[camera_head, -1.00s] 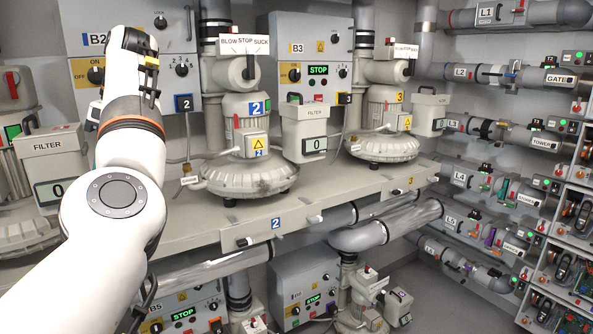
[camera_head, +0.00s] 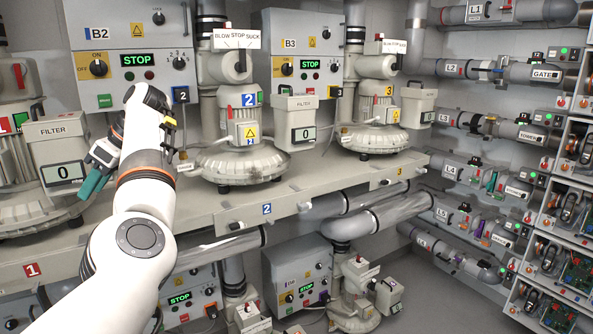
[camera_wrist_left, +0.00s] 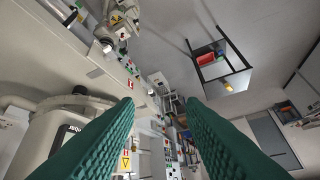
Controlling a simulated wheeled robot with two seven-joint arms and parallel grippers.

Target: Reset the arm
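My left arm (camera_head: 132,238) reaches up from the bottom left in the head view, bent at the wrist. My left gripper (camera_head: 95,182) hangs to the left of the wrist, with a teal finger showing in front of the bench by the left filter box (camera_head: 57,143). In the left wrist view the two green ribbed fingers of my left gripper (camera_wrist_left: 160,101) are wide apart with nothing between them. My right gripper is in neither view.
Blower 2 (camera_head: 240,165) and blower 3 (camera_head: 372,137) stand on the bench (camera_head: 200,212) to the right of my arm. Control panel B2 (camera_head: 120,30) is behind it. Labelled pipes (camera_head: 460,69) line the right wall.

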